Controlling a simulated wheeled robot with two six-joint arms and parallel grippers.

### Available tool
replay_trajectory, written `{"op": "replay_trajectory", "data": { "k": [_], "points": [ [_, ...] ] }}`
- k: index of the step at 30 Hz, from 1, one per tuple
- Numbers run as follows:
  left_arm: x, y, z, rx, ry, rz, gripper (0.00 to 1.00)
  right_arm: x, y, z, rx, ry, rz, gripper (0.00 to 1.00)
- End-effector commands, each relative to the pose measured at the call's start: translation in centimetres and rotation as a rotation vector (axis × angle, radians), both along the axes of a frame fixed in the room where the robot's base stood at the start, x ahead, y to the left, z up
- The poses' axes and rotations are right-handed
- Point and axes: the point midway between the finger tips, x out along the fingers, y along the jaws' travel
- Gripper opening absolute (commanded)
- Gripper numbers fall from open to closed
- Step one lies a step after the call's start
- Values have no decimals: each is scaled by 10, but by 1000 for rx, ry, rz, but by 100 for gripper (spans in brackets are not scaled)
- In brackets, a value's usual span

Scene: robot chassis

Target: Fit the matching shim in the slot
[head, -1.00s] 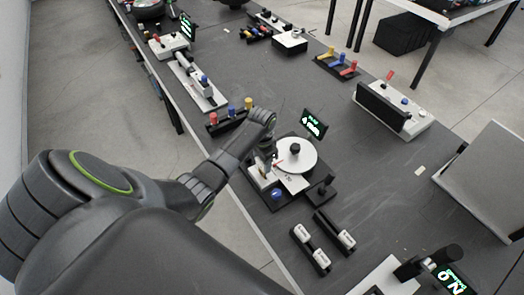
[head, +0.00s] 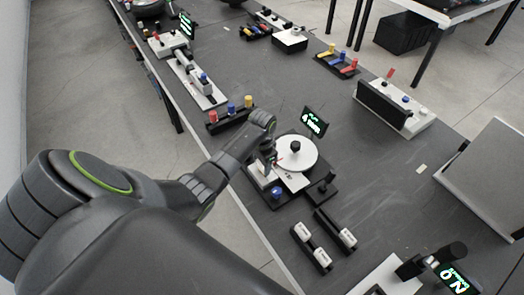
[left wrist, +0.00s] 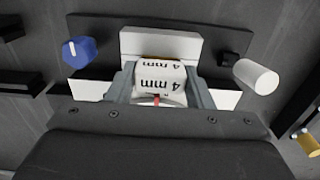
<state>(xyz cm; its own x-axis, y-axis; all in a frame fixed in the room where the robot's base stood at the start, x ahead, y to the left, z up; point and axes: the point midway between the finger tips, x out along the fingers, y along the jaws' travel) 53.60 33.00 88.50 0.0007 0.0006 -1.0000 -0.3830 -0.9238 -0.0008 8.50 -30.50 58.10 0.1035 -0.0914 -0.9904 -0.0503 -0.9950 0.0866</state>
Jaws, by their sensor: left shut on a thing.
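My left gripper (head: 268,168) is at the near left side of the measuring station, beside its white round disc (head: 296,153). In the left wrist view its two fingers (left wrist: 160,92) are shut on a white shim (left wrist: 160,72) marked "4 mm". The shim is in front of a pale block (left wrist: 160,43); the slot is hidden, so I cannot tell whether the shim is inside it. The station's small display (head: 314,122) appears to read 4 mm. A blue knob (head: 277,193) shows on the station's front. My right gripper is not in view.
Two black racks with white shims (head: 302,230) (head: 348,237) lie nearer on the table. A rack of coloured pegs (head: 231,115) stands left of the station. A white panel with a lever (head: 390,275) is at the near right. Bare table lies right of the station.

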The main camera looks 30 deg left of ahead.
Motion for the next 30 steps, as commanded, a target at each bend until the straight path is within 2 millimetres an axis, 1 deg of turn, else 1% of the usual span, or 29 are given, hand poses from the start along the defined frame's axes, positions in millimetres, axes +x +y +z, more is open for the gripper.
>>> {"op": "replay_trajectory", "data": {
  "k": [13, 14, 19, 20, 27, 30],
  "points": [
    [0, 0, -12, 0, 0, -1, 24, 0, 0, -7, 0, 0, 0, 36],
    [0, 0, -12, 0, 0, -1, 48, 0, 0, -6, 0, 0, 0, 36],
    [0, 0, -11, 0, 0, -1, 70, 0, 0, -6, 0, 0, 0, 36],
    [0, 0, -11, 0, 0, -1, 72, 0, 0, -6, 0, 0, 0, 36],
    [0, 0, -11, 0, 0, 0, 72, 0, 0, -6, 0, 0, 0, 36],
    [0, 0, -8, 1, -1, 0, 72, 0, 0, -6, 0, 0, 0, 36]
  ]
}}
